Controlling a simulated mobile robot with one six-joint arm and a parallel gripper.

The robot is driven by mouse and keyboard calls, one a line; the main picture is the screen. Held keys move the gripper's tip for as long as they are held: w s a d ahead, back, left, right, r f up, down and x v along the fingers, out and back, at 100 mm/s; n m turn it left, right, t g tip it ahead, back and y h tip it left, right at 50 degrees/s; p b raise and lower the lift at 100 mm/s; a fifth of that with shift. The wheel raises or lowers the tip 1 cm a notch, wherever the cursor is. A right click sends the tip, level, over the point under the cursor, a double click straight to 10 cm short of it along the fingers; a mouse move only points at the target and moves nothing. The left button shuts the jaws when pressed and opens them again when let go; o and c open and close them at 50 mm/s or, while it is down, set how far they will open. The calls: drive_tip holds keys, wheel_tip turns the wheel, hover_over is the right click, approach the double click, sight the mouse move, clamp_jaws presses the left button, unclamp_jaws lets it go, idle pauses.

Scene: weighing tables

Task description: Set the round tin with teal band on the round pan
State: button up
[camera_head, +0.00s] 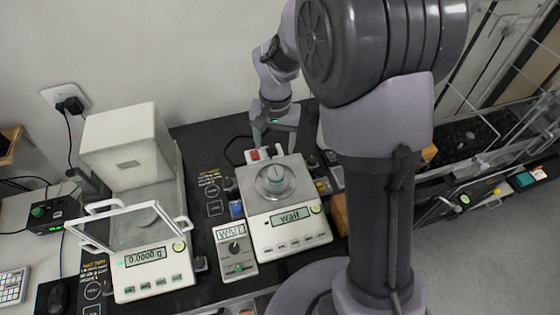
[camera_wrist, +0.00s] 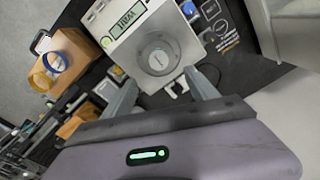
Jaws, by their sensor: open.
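The round tin with the teal band (camera_head: 275,178) stands upright on the round pan (camera_head: 264,189) of the right-hand scale (camera_head: 290,225), whose display reads "wait". In the wrist view the tin (camera_wrist: 158,60) is seen from above as a grey disc on the round pan (camera_wrist: 143,51). My gripper (camera_head: 274,147) is open and empty, behind the pan and apart from the tin. In the wrist view its fingers (camera_wrist: 162,88) are spread, with the tin beyond their tips.
A small display box (camera_head: 236,250) stands left of the scale. A second scale (camera_head: 155,270) with a glass shield and a white box-shaped housing (camera_head: 125,145) reads 0.0000 g at left. Wooden blocks and coloured rings (camera_wrist: 54,62) show in the wrist view.

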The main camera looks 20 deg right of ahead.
drive_tip(key=s+a+r+t, duration=0.1)
drive_tip(key=s+r+t, duration=0.1)
drive_tip(key=s+r, duration=0.75)
drive_tip(key=s+a+r+t+y, duration=0.1)
drive_tip(key=s+a+r+t, duration=0.1)
drive_tip(key=s+r, duration=0.5)
drive_tip(key=s+t, duration=0.1)
drive_tip(key=s, duration=0.5)
drive_tip(key=shift+a+r+n+y, duration=0.2)
drive_tip(key=shift+a+n+y, duration=0.05)
drive_tip(key=shift+n+y, duration=0.15)
drive_tip(key=shift+w, duration=0.1)
